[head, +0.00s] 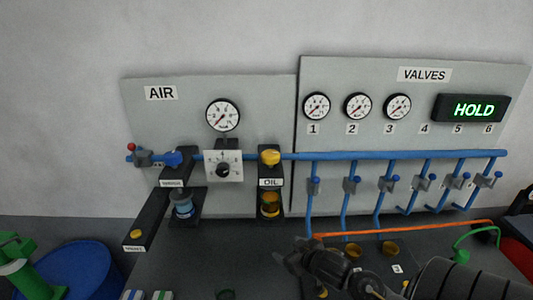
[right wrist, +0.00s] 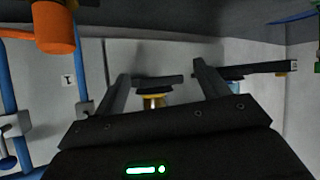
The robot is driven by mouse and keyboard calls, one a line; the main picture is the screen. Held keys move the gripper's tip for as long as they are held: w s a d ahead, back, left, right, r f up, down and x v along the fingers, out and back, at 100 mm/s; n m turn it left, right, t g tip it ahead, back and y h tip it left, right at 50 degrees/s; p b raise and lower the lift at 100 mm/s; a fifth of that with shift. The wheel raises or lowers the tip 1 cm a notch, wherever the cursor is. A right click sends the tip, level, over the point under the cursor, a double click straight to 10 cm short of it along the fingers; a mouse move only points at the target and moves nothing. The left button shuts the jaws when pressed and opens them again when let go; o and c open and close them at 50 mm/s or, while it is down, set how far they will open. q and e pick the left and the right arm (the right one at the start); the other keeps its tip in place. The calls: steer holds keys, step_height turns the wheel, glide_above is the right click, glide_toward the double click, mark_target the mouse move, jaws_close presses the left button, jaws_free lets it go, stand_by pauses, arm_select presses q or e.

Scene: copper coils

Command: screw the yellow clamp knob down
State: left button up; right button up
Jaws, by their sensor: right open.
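A yellow knob (head: 137,234) sits at the near end of a dark labelled bar at the left; it also shows in the right wrist view (right wrist: 281,73). Another yellow knob (head: 270,157) tops the OIL unit (head: 270,182), which has an amber bowl (head: 270,205). I cannot tell for sure which is the clamp knob. My right gripper (head: 288,250) is open, below and slightly right of the OIL unit. In the right wrist view its fingers (right wrist: 164,88) are apart, with an amber part (right wrist: 153,102) seen beyond them. My left gripper is out of view.
A blue pipe (head: 400,155) with several valve levers runs along the panel (head: 345,72). A filter with a blue bowl (head: 182,205) hangs near the dark bar. An orange hose (head: 400,228) crosses at right. A blue drum (head: 80,270) stands at lower left. The display reads HOLD (head: 474,109).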

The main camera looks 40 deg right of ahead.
steer(key=w+d+r+t+y, duration=0.1)
steer(key=w+d+r+t, duration=0.15)
steer(key=r, duration=0.45)
steer(key=w+d+r+t, duration=0.2)
steer(key=w+r, duration=0.1)
steer(key=r, duration=0.4)
steer(key=n+t+y, duration=0.2)
steer(key=y, duration=0.1)
glide_toward(266, 155)
steer(key=w+d+f, duration=0.1)
steer(key=d, duration=0.1)
steer(key=w+p, duration=0.1)
steer(key=w, duration=0.2)
steer(key=w+a+p, duration=0.1)
steer(key=w+p, duration=0.1)
steer(key=w, duration=0.1)
steer(key=w+p, duration=0.1)
steer(key=w, duration=0.3)
steer(key=shift+a, duration=0.25)
steer(key=shift+w+f, duration=0.1)
steer(key=shift+w, duration=0.35)
steer(key=c, duration=1)
steer(key=shift+m+h, duration=0.4)
